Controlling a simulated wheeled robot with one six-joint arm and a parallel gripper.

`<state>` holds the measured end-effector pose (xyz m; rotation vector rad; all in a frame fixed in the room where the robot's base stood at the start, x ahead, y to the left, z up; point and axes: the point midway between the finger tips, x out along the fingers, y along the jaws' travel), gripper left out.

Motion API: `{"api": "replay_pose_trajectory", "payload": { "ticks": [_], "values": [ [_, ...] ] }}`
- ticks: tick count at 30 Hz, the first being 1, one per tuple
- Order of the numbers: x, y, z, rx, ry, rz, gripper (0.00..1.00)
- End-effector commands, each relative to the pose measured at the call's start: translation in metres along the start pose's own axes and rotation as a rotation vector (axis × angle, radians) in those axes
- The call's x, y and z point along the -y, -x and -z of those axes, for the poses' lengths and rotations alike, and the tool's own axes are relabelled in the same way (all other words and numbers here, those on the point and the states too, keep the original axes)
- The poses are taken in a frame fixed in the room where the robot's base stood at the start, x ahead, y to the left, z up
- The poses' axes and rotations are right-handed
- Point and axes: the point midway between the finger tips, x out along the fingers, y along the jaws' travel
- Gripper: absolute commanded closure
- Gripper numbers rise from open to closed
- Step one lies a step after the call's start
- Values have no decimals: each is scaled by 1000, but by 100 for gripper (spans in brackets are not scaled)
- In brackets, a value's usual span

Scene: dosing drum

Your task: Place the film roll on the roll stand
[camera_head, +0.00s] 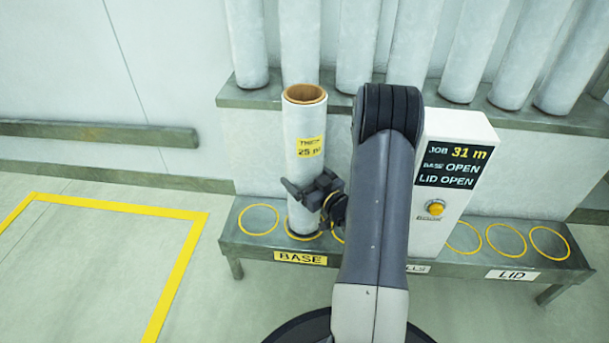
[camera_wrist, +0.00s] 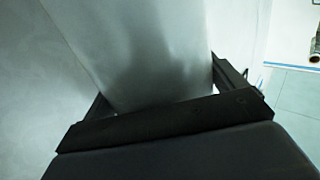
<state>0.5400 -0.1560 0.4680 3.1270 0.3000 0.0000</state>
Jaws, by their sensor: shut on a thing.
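The film roll (camera_head: 303,170) is a tall white cylinder with a brown core at its top and a yellow label reading 25 m. It stands upright over a yellow ring on the left part of the roll stand (camera_head: 232,243), by the sign BASE (camera_head: 300,257). Whether its foot touches the stand is hard to tell. My gripper (camera_head: 312,193) is shut on the lower part of the roll. In the wrist view the jaws (camera_wrist: 165,110) lie on both sides of the white roll (camera_wrist: 140,50). My arm hides part of the stand's middle.
A white control box (camera_head: 450,180) on the stand reads JOB 31 m, BASE OPEN, LID OPEN, with a yellow button (camera_head: 434,209). Empty yellow rings lie left (camera_head: 258,220) and right (camera_head: 506,240). Several white rolls (camera_head: 474,50) stand on a shelf behind. A floor area outlined yellow (camera_head: 178,275) is clear.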

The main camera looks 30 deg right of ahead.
Motion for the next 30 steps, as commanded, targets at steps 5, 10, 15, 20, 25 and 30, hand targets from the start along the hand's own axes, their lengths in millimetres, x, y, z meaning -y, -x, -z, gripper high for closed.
{"api": "replay_pose_trajectory", "payload": {
  "ticks": [5,10,15,20,25,30],
  "values": [
    [0,0,-2,0,-1,0,3],
    [0,0,-2,0,-1,0,0],
    [0,0,0,0,0,0,0],
    [-1,20,2,4,-3,-4,0],
    [-2,56,3,3,-6,-7,0],
    [-2,88,2,3,-4,-6,0]
  ]
}}
